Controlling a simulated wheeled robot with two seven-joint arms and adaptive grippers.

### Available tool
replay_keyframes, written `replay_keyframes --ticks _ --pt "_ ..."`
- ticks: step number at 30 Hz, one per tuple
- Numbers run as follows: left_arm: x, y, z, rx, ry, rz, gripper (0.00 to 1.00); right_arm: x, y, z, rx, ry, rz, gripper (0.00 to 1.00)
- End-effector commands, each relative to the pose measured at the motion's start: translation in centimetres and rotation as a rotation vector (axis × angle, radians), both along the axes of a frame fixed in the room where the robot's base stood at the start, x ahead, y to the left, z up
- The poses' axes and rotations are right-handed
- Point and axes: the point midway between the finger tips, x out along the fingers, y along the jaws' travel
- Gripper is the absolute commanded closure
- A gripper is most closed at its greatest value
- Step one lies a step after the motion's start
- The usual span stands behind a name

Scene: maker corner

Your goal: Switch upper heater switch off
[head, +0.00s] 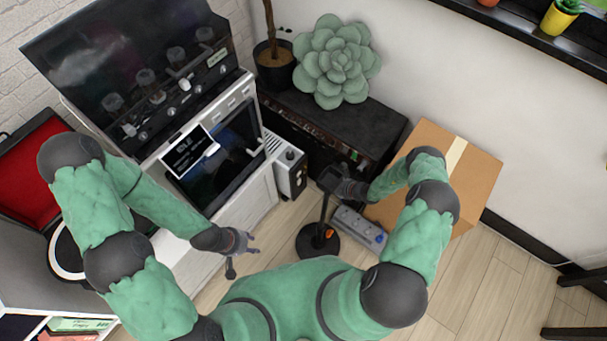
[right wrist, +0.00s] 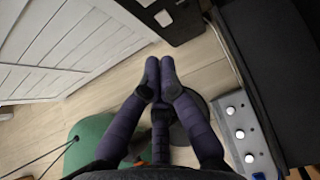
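A small white heater (head: 283,163) with a dark control side stands on the floor beside the white cabinet in the head view. Its dark side (right wrist: 185,22) seems to show at the top of the right wrist view. Its switches are too small to tell apart or read. My right gripper (head: 345,186) is below and to the right of the heater, apart from it. In the right wrist view its fingertips (right wrist: 159,66) are together with nothing visible between them. My left gripper (head: 243,250) is low in front of the cabinet, fingers spread and empty.
A grey power strip (head: 358,228) with white round parts lies near a cardboard box (head: 465,180). A black round stand base (head: 312,243) is on the floor below my right gripper. A black low cabinet (head: 345,128) carries plants.

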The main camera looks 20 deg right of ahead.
Motion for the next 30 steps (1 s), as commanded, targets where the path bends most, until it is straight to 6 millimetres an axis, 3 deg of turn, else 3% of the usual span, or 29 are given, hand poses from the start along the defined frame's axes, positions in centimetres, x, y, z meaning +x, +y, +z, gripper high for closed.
replay_keyframes --ticks 11,25,30 --pt "0.0 0.0 -0.8 0.000 0.000 0.000 0.60 0.9 0.7 -1.1 -0.001 -0.001 0.002 1.00" --pt "0.0 0.0 -5.1 0.000 0.000 0.000 0.60 6.1 4.9 -6.7 -0.001 -0.001 0.003 1.00" --pt "0.0 0.0 -5.9 0.000 0.000 0.000 0.60 8.0 6.3 -6.2 -0.001 -0.001 0.005 1.00"
